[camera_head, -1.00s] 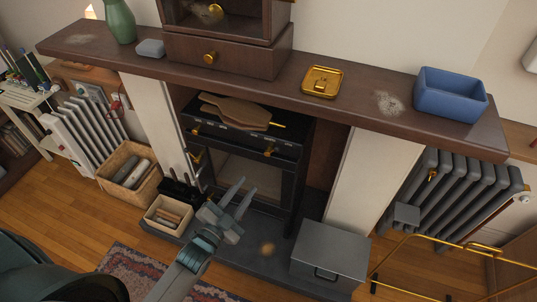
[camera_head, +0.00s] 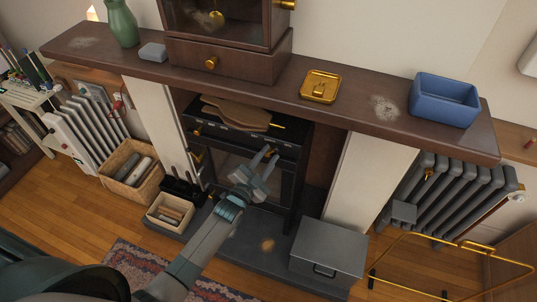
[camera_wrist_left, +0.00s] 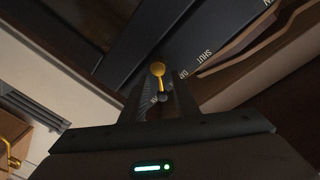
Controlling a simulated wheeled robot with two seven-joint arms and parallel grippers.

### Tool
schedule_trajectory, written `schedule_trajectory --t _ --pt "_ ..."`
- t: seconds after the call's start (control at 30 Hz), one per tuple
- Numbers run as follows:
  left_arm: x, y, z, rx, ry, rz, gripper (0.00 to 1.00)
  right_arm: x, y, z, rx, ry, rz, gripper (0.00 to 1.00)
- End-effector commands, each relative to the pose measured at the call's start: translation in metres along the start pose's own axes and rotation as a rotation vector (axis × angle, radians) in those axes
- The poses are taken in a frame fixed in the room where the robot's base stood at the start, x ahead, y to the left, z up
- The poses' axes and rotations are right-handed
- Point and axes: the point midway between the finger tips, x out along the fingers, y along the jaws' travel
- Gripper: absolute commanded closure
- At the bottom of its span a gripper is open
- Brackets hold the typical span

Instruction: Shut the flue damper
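The black stove (camera_head: 232,172) stands in the fireplace. Brass knobs (camera_head: 197,131) show on its front. In the left wrist view, a brass knob on a stalk (camera_wrist_left: 157,69) stands ahead of my fingers, beside a dark panel (camera_wrist_left: 190,38) with white lettering that includes "SHUT". My left gripper (camera_head: 267,159) is at the stove's upper front, by the right-hand knob, which it partly hides. Its fingers are apart, and the knob lines up with the gap between them in the wrist view (camera_wrist_left: 160,98). I cannot tell whether they touch it. My right gripper is out of view.
A wooden board (camera_head: 237,113) lies on the stove top. The mantel (camera_head: 225,80) overhangs it, carrying a brass tray (camera_head: 320,87) and a blue box (camera_head: 446,99). A grey chest (camera_head: 328,252) stands right of the stove. Baskets (camera_head: 131,170) stand to the left.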

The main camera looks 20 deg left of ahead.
Motion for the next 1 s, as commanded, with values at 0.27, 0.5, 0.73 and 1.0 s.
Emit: schedule_trajectory --t 0.27,0.5,0.73,1.0 --pt "0.0054 0.0000 0.0000 0.000 0.000 0.000 0.72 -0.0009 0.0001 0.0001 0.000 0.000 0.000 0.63" --pt "0.0052 -0.0001 0.0000 0.000 0.000 0.000 0.96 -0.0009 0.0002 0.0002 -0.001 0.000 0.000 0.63" --pt "0.0051 0.0000 0.0001 -0.001 0.000 0.000 1.00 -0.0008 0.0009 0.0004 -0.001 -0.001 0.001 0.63" --pt "0.0049 -0.0004 0.0009 -0.042 0.004 -0.003 1.00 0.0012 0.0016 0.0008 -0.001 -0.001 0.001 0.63"
